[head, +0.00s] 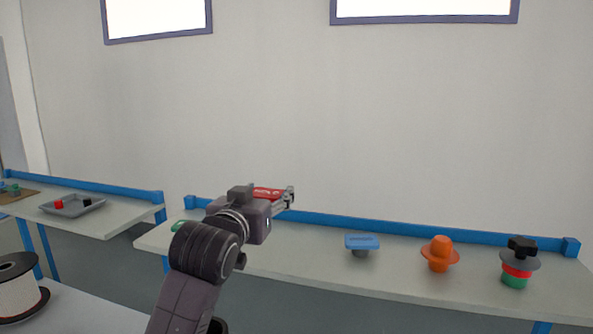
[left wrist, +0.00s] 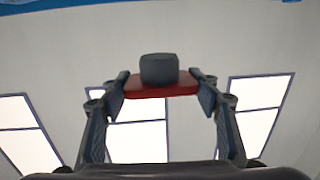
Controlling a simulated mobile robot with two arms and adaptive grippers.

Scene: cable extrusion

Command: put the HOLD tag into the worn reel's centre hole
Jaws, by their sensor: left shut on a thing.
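The red HOLD tag (head: 268,193) with pale lettering is in the jaws of my left gripper (head: 285,199), raised above the back bench. In the left wrist view the red plate (left wrist: 135,86) sits between both fingertips, with a dark grey peg (left wrist: 158,69) standing out from it. A reel (head: 17,296) with dark flanges and a pale winding stands at the lower left of the head view, cut by the edge. Its centre hole is hard to make out, and I cannot tell if it is the worn one. The gripper is well apart from it. My right gripper is not in view.
The back bench (head: 315,273) holds a blue tag on a grey peg (head: 361,243), an orange knob-like piece (head: 439,253) and a black, grey, red and green stack (head: 517,262). A grey tray (head: 72,208) with small pieces is on the left bench. A blue rail (head: 400,232) edges the back.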

